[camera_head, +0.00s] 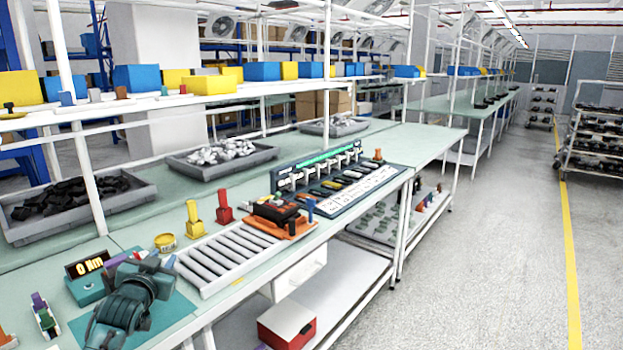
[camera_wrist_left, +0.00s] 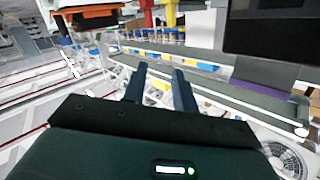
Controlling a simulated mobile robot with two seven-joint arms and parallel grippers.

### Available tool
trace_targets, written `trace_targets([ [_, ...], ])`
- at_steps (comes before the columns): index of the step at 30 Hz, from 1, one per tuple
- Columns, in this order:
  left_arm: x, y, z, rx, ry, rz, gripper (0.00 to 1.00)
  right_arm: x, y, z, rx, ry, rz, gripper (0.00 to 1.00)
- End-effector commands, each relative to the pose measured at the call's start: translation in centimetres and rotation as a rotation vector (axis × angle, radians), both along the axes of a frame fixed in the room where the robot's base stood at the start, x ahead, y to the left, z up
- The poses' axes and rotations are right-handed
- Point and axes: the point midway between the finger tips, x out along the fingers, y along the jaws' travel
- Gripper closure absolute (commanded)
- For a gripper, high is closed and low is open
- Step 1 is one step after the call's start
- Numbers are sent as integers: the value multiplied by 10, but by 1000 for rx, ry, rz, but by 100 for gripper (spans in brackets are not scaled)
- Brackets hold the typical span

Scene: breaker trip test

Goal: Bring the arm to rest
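My left gripper (camera_head: 155,260) is at the lower left in the head view, above the teal mat at the near end of the bench. In the left wrist view its two dark fingers (camera_wrist_left: 160,70) stand apart with nothing between them. An orange fixture (camera_head: 291,224) with a dark breaker (camera_head: 274,212) on it sits at the right end of the roller tray, well clear of the gripper. The orange fixture (camera_wrist_left: 90,15) also shows at the top left in the wrist view. My right gripper is not in view.
A display reading "0 Nm" (camera_head: 87,266) stands close beside the left gripper. A roller tray (camera_head: 215,262), a yellow stand (camera_head: 194,220) and a red stand (camera_head: 224,208) lie beyond it. Grey bins (camera_head: 120,200) line the back. The floor aisle at right is clear.

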Motion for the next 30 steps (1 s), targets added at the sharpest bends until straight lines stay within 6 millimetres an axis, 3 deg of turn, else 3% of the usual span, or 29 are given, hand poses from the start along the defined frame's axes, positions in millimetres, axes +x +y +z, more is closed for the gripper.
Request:
trace_targets([
  [5,-35,-29,-53,-14,67,-47,72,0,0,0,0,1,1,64],
  [10,-90,-68,-116,-46,160,-108,72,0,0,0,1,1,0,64],
  [15,-185,-119,-182,-116,287,-180,72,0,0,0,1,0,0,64],
  [18,-248,-147,-208,-170,364,-212,72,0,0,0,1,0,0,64],
  [21,-302,-169,-221,-224,428,-231,72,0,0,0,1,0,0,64],
  [24,-342,-183,-225,-268,476,-240,72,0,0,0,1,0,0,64],
  [27,-367,-191,-226,-296,505,-243,72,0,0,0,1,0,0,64],
  [30,-377,-195,-225,-309,518,-244,72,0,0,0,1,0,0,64],
])
